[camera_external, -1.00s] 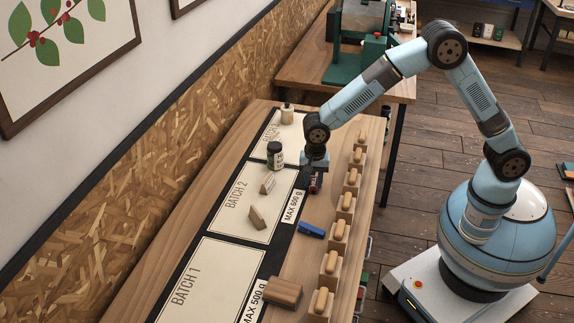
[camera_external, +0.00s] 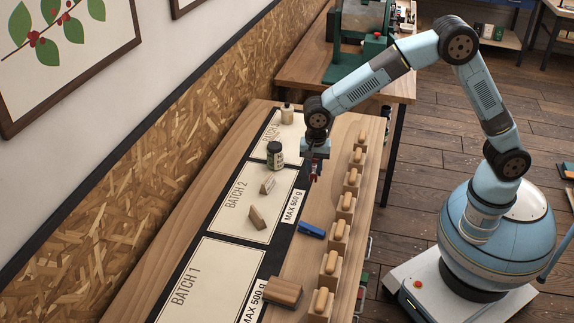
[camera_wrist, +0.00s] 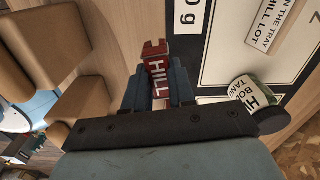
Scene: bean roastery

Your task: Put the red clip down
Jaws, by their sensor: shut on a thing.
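The red clip (camera_wrist: 156,66) shows in the wrist view with white letters reading "HILL" on its side. My gripper (camera_wrist: 160,88) is shut on it, one finger on each side. In the external view my gripper (camera_external: 315,158) hangs over the table's right part, beside the upper end of the "MAX 600 g" label. The red clip (camera_external: 315,172) points down from the fingers there. It appears to be above the wooden top, but the exact gap cannot be told.
A blue clip (camera_external: 311,230) lies on the table nearer the camera. A row of wooden blocks with rounded handles (camera_external: 345,205) lines the right edge. A dark jar (camera_external: 275,155) stands left of my gripper on the batch sheet (camera_external: 240,225). Wooden wedges (camera_external: 257,217) stand there too.

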